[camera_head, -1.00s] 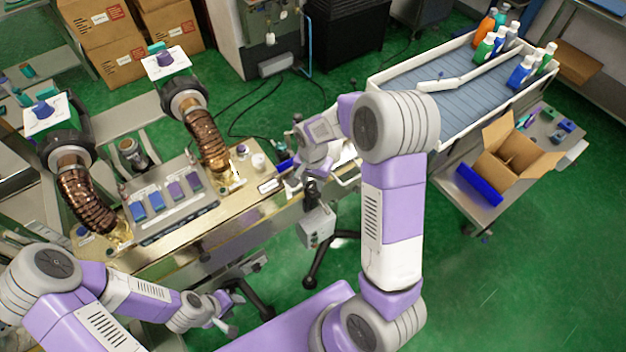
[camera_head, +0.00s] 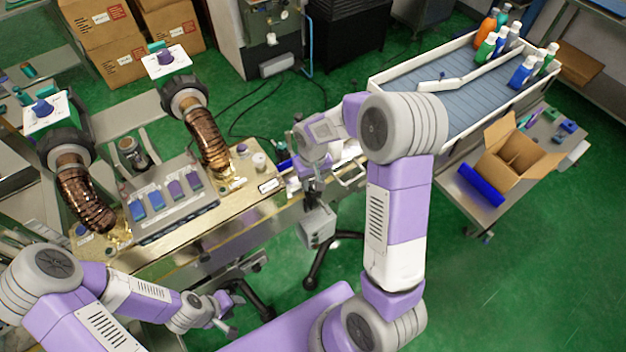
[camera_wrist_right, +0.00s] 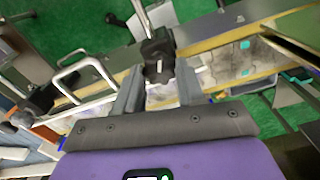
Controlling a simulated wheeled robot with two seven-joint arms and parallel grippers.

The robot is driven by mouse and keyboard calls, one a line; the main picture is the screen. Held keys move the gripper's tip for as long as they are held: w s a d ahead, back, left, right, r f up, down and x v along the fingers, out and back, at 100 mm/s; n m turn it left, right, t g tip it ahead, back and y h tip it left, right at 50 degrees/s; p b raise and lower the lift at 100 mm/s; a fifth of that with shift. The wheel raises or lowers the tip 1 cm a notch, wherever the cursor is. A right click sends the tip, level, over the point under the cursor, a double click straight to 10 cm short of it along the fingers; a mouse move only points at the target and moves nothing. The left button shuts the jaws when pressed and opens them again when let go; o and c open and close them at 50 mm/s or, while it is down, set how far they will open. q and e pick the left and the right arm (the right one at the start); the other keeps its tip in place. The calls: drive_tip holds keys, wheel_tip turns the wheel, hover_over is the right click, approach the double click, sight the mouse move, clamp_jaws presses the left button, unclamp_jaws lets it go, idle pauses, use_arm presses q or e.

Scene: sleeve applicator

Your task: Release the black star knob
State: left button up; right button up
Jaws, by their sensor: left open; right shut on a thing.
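The black star knob (camera_wrist_right: 157,50) is in the right wrist view, between the fingertips of my right gripper (camera_wrist_right: 158,82). The right gripper is shut on it. In the head view my right gripper (camera_head: 312,180) is at the right end of the machine's table, above a grey box on a stand; the knob is mostly hidden there by the gripper. My left gripper (camera_head: 226,312) is open and empty at the lower left, in front of the machine and away from the knob.
A grey control box (camera_head: 318,226) on a black stand is just below my right gripper. A metal handle (camera_wrist_right: 85,72) is beside the knob. The conveyor (camera_head: 440,90) with bottles and an open carton (camera_head: 512,152) are to the right. Green floor lies clear at the lower right.

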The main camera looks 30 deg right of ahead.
sight(312, 184)
drive_tip(key=n, duration=0.4)
drive_tip(key=shift+a+n, duration=0.1)
drive_tip(key=shift+n, duration=0.3)
idle(0.4)
drive_tip(key=o, duration=1)
drive_tip(key=shift+o, duration=0.2)
wheel_tip(312, 184, up, 8)
drive_tip(key=shift+f+p, duration=0.15)
drive_tip(key=shift+p, duration=0.3)
drive_tip(key=shift+f, duration=0.1)
